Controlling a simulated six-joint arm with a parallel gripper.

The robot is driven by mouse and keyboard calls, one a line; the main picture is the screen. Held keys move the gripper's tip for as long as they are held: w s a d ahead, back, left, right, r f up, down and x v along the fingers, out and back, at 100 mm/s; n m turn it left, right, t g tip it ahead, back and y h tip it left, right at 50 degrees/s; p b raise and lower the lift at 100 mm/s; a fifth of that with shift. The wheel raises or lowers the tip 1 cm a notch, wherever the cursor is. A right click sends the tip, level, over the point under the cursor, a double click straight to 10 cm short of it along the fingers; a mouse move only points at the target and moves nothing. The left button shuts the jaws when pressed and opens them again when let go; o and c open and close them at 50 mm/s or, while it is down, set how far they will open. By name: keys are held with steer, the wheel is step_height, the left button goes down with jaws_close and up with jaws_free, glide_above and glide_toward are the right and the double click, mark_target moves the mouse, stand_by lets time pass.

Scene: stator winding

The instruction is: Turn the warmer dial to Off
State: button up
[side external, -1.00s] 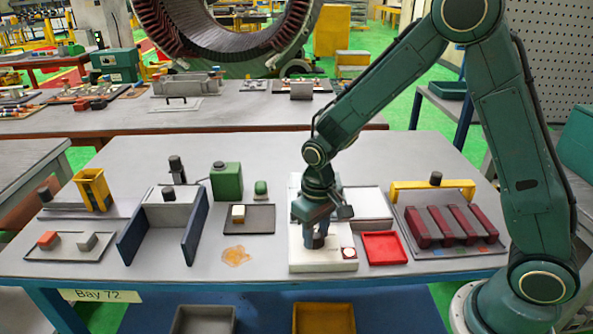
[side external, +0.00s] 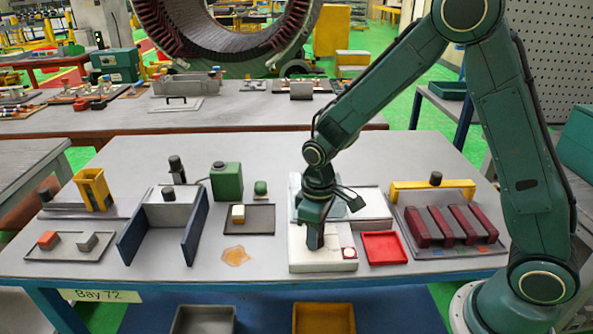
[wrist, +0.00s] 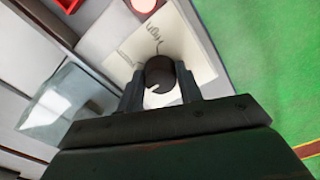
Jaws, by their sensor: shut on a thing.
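The warmer (side external: 322,263) is a white box near the front middle of the bench. Its dark round dial (wrist: 160,74) shows in the wrist view, with a white pointer mark towards the lower left of its face. My gripper (wrist: 160,88) points down and is shut on the dial, one finger on each side. In the side view my gripper (side external: 314,243) stands over the warmer's front and hides the dial.
A red tray (side external: 384,248) lies just right of the warmer. A clear glassy block (wrist: 70,98) is beside the panel in the wrist view. An orange spill (side external: 236,256) lies to the left. A rack with dark red bars (side external: 450,226) stands at the right.

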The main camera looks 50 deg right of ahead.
mark_target(320, 234)
steer(key=o, duration=1)
steer(key=shift+r, duration=0.1)
step_height(320, 234, up, 14)
steer(key=shift+f, duration=0.15)
stand_by(0.3)
steer(key=s+d+r+m+t, duration=0.1)
steer(key=s+r+t, duration=0.1)
steer(key=s, duration=0.4)
steer(key=s+d+r+m+t, duration=0.1)
steer(key=s+d+r, duration=0.1)
steer(key=s, duration=0.5)
steer(key=s+d+r+m+t, duration=0.2)
steer(key=s+r, duration=0.2)
steer(key=s, duration=0.3)
steer(key=shift+s+t, duration=0.1)
steer(key=shift+t, duration=0.2)
